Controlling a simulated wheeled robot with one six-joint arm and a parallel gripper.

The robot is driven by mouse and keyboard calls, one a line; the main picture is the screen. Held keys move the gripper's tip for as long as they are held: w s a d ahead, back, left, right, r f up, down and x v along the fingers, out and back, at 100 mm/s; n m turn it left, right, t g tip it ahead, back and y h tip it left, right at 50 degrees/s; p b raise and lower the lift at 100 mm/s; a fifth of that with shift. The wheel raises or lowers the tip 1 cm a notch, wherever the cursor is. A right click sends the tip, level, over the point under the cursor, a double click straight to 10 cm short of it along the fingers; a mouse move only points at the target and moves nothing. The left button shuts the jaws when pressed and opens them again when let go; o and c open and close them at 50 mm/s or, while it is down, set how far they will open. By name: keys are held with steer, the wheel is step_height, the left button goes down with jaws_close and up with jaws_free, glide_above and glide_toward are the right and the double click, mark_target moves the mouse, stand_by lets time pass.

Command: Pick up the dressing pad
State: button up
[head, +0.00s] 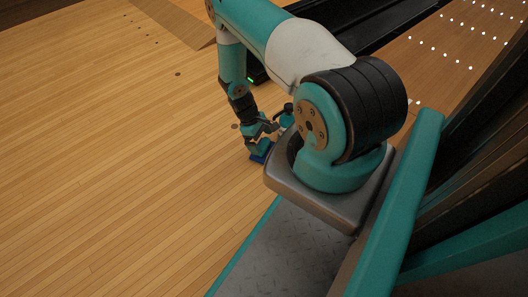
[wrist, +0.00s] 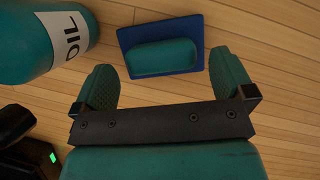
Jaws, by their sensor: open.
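The dressing pad (wrist: 162,57) is a flat blue plate with a raised teal block on top. It lies on the wooden floor just ahead of my gripper in the wrist view. My gripper (wrist: 163,82) is open, with its two teal ridged fingers apart and nothing held between them. The pad sits a little beyond the fingertips, roughly centred on the gap. In the head view a small blue edge of the pad (head: 258,158) shows below my gripper (head: 261,146); the rest is hidden by the gripper.
A teal bottle labelled OIL (wrist: 33,45) lies close to the left finger. A black device with a green light (wrist: 40,152) is at the lower left. The wooden floor (head: 110,150) to the left is wide and clear.

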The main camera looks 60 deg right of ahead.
mark_target(263, 143)
steer(key=b+x, duration=0.1)
steer(key=x, duration=0.2)
steer(key=shift+c, duration=0.2)
steer(key=c, duration=0.9)
steer(key=shift+r, duration=0.15)
